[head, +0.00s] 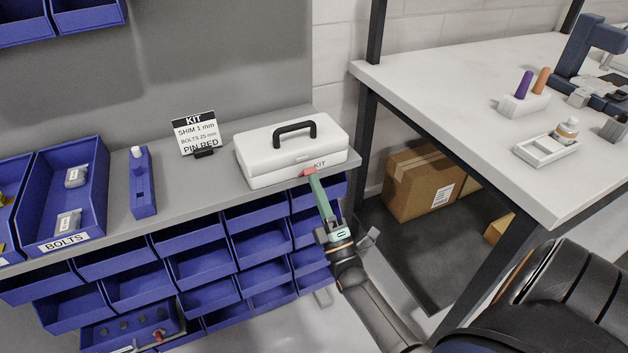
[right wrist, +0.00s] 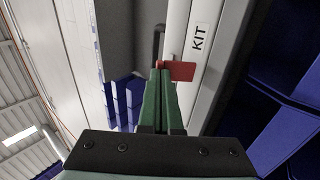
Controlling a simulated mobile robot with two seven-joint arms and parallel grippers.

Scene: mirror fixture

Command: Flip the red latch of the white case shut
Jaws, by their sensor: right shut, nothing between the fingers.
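The white case (head: 262,160) stands on the grey shelf with its lid down, its black handle on top and a KIT label on its front. The red latch (head: 309,172) is at the case's front, left of the label. It also shows as a flat red plate in the right wrist view (right wrist: 183,71). My right gripper (head: 312,176) reaches up to the case front from below, its green fingers together and empty. Its fingertips (right wrist: 160,74) are right at the latch's edge and partly cover it; I cannot tell whether they touch. My left gripper is out of view.
The grey shelf (head: 215,178) carries a KIT sign (head: 195,133), a blue holder (head: 142,182) and blue bins at the left. Rows of blue bins (head: 196,265) hang below its edge. A white workbench (head: 450,100) stands at the right, with a cardboard box (head: 415,185) beneath.

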